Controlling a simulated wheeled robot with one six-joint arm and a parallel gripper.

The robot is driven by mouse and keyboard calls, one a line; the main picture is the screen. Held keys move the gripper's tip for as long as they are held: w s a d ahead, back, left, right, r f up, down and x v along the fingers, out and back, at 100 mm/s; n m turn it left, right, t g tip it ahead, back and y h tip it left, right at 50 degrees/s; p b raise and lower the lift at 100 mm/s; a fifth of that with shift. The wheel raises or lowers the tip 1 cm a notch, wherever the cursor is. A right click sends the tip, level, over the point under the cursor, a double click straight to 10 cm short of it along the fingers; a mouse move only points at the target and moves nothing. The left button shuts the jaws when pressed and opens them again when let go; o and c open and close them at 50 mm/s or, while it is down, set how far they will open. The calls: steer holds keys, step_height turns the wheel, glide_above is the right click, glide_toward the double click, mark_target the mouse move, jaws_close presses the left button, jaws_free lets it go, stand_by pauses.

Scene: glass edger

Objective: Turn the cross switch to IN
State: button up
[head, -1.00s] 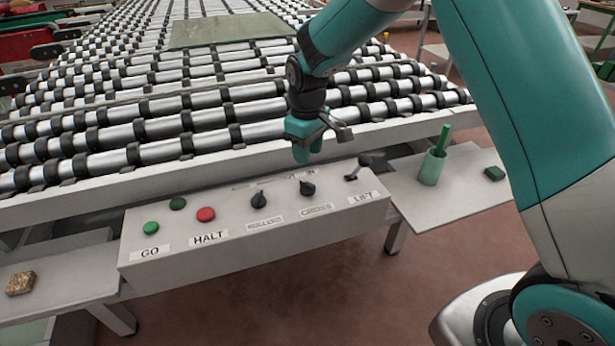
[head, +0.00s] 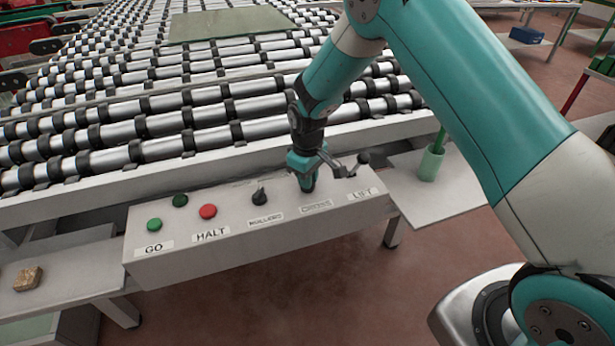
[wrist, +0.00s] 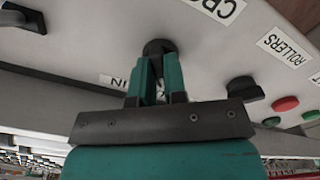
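The cross switch (wrist: 158,46) is a black rotary knob on the grey control panel. In the head view my gripper (head: 306,186) covers it, above the worn CROSS label (head: 316,205). In the wrist view my gripper (wrist: 160,65) has its two teal fingertips at the knob, one on each side, with a narrow gap between them. Whether they press on it I cannot tell. The knob's pointing direction is hidden by the fingers. An IN label (wrist: 115,82) shows beside the left finger, and another label is partly hidden behind the fingers.
The rollers knob (head: 259,196), red HALT button (head: 208,211) and green GO button (head: 154,224) are left of my gripper. The LIFT lever (head: 361,161) stands close on its right. The roller conveyor (head: 200,152) lies behind; a green cup (head: 431,163) stands on the right shelf.

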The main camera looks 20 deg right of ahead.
jaws_close()
steer(key=m+b, duration=0.2)
steer(key=m, duration=0.8)
steer(key=shift+m+b, duration=0.4)
steer(key=shift+m, duration=1.5)
steer(key=shift+w+r, duration=0.1)
steer(key=o, duration=0.6)
jaws_free()
